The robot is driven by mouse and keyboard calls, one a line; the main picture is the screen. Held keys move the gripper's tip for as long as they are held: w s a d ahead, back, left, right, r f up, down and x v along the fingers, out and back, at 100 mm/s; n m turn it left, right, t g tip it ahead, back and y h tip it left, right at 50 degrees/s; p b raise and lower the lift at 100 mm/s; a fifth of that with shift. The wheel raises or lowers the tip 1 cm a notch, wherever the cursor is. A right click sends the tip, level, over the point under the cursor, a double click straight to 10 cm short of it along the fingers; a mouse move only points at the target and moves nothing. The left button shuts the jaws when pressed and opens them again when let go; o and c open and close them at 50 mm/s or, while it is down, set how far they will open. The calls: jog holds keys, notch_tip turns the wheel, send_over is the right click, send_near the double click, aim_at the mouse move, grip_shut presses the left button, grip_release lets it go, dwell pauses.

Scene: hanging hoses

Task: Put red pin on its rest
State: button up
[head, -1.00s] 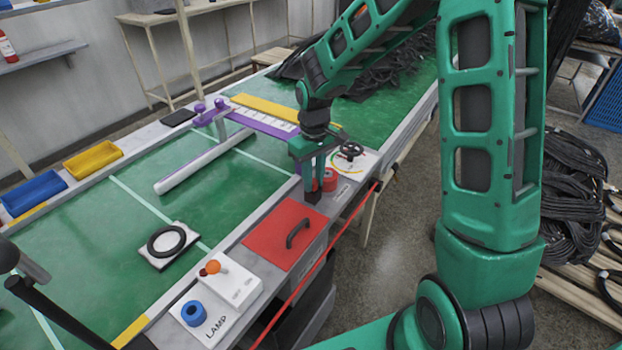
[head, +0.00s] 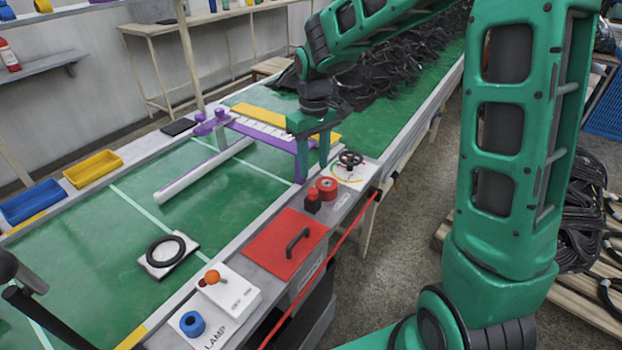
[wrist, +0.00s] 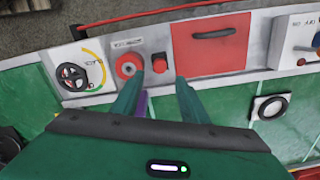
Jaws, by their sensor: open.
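The red pin (head: 312,193) stands upright in a small dark block, which looks like its rest (head: 313,207), on the grey panel along the table's front edge. The pin (wrist: 160,60) also shows in the wrist view, just beyond and between my fingertips. A round red socket with a centre hole (wrist: 128,66) is beside it; it also shows in the head view (head: 327,187). My gripper (head: 312,172) is open and empty above the pin, apart from it. Its two green fingers also show in the wrist view (wrist: 158,82). How deep the pin sits is hidden.
A black handwheel (head: 350,159) with a coloured arc is at one side of the socket. A red lid with a black handle (head: 285,245) is at the other. A purple frame (head: 270,135) stands close behind my gripper.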

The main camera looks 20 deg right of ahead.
jog(key=shift+r, duration=1.75)
jog(key=s+d+r+m, duration=0.3)
jog(key=s+d, duration=0.5)
jog(key=d, duration=0.1)
jog(key=s+d+f+m, duration=0.1)
jog(key=s+d+m, duration=0.2)
jog(key=s, duration=0.8)
jog(key=s+d+m, duration=0.4)
jog(key=s+d, duration=0.1)
jog(key=s, duration=0.7)
jog(key=shift+s+f, duration=0.2)
jog(key=shift+f, duration=0.2)
